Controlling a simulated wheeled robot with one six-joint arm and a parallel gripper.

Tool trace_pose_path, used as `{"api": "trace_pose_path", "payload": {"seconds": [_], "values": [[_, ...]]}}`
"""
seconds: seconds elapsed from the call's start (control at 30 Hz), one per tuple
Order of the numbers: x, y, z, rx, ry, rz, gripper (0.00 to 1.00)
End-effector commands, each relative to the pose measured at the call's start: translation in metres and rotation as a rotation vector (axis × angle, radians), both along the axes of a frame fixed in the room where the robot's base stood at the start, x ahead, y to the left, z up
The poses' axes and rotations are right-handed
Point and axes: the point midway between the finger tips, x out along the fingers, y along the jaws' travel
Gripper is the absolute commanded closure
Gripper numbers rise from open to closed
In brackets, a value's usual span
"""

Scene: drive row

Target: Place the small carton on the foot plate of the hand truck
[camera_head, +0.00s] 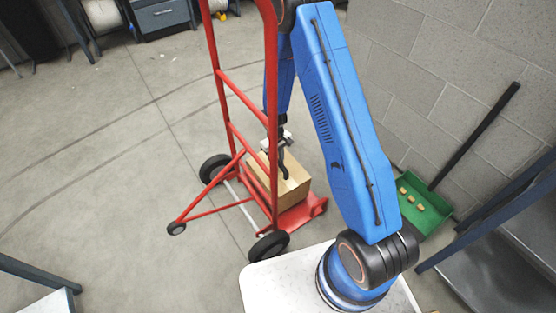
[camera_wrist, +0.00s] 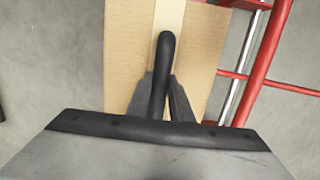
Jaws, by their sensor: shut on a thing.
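The small tan carton (camera_head: 294,192) is at the red foot plate (camera_head: 303,214) of the hand truck (camera_head: 272,95), over or on it. I cannot tell whether its underside touches the plate. My gripper (camera_head: 284,172) reaches down to the carton's top and is shut on it. In the wrist view, my gripper's dark fingers (camera_wrist: 163,95) lie over the carton (camera_wrist: 125,50), which has a pale tape strip along its middle. The hand truck's red tubes (camera_wrist: 268,55) show just to the right.
The hand truck stands upright on black wheels (camera_head: 270,246), with red struts beside the carton. A green dustpan (camera_head: 430,222) holding small tan blocks lies by the block wall (camera_head: 430,60). A blue-grey rack (camera_head: 510,200) is at right. The floor at left is mostly clear.

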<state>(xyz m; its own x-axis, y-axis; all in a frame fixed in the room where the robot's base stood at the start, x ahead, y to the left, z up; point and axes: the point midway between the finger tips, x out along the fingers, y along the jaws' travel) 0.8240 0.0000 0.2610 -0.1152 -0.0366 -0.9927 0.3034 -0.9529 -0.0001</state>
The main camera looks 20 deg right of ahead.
Motion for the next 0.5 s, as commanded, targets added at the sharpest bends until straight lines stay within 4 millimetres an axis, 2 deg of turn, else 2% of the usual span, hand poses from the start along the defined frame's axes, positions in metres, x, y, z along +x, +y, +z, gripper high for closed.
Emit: {"api": "trace_pose_path", "payload": {"seconds": [0.2,0.5], "values": [[0.000,0.000,-0.022,0.000,0.001,0.000,1.00],[0.001,0.000,-0.024,0.000,-0.001,0.000,1.00]]}}
